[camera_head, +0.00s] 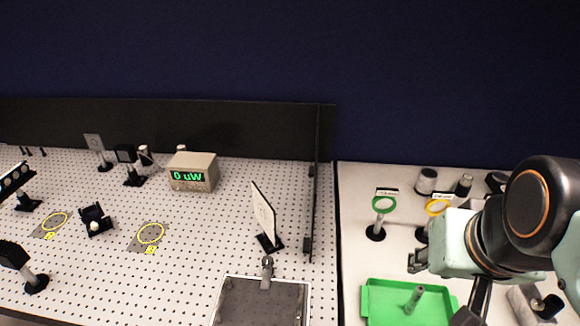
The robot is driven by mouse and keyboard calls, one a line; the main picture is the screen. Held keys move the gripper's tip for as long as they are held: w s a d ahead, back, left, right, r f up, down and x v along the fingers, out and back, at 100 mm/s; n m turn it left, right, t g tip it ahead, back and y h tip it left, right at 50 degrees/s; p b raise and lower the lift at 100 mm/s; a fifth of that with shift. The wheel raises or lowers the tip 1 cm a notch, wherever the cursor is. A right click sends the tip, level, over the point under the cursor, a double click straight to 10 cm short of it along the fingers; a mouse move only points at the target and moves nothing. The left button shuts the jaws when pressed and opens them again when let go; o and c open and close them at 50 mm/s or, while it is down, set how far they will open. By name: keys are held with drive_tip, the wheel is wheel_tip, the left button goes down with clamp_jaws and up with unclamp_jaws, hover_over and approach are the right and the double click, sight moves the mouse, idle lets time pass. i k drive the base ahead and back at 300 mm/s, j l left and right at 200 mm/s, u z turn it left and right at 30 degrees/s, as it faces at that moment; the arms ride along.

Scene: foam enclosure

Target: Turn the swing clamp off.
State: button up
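A small grey metal clamp (266,272), which looks like the swing clamp, stands at the back edge of a dark flat plate (240,302) near the bottom middle. Its lower end reaches over the plate's edge; I cannot tell whether it presses on it. My gripper (415,261) is to the right, above the area behind the green tray, pointing left and well apart from the clamp. It is small in view, and whether its fingers are open or shut is unclear. I see nothing held in it.
A green tray (372,306) with a grey post stands below my gripper. A black upright panel (318,190) rises at the board's right edge. A white card on a stand (263,212) is behind the clamp. A power meter (192,172) reads 0 uW. Several optics stand left.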

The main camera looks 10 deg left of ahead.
sight(267, 261)
drive_tip(key=u, duration=1.1)
